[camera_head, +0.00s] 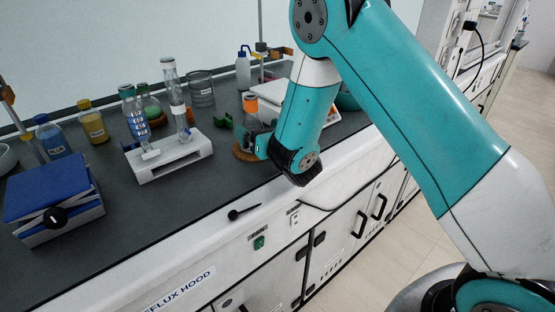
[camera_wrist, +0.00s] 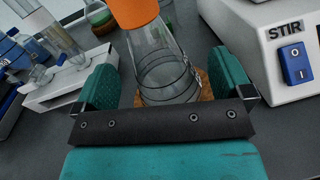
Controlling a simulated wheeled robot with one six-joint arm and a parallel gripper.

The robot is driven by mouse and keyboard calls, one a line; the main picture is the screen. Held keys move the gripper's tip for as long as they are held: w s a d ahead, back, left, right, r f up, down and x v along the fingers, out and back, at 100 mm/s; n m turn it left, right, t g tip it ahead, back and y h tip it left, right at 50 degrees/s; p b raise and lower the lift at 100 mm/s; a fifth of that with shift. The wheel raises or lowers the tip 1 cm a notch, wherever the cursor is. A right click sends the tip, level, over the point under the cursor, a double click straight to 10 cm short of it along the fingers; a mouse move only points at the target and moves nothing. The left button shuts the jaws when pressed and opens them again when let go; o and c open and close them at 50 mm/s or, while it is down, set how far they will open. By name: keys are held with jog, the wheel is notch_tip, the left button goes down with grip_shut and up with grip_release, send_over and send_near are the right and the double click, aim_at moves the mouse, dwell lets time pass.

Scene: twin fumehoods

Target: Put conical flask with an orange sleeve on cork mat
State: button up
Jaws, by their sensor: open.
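The conical flask (camera_wrist: 168,72) is clear glass with an orange sleeve (camera_wrist: 133,10) at its neck. In the wrist view it stands between the two teal fingers of my gripper (camera_wrist: 166,80), with a visible gap on the right side. The gripper is open. The brown cork mat (camera_wrist: 203,82) shows under and behind the flask's base, which appears to rest on it. In the head view the flask (camera_head: 251,106) and the cork mat (camera_head: 243,153) are on the dark bench near its front edge, partly hidden by my gripper (camera_head: 262,143).
A white stirrer (camera_wrist: 273,45) stands close to the right of the flask. A white rack (camera_head: 172,160) with glassware is to the left. A blue box (camera_head: 52,205) and bottles stand farther left.

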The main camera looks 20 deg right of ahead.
jog(key=s+b, duration=0.2)
jog(key=s+d+b, duration=0.1)
jog(key=s+b, duration=0.5)
jog(key=shift+d+f, duration=0.15)
jog(key=shift+d, duration=0.1)
jog(key=shift+s+d+r+b, duration=0.1)
jog(key=shift+s+r+b, duration=0.1)
jog(key=shift+s+b, duration=0.25)
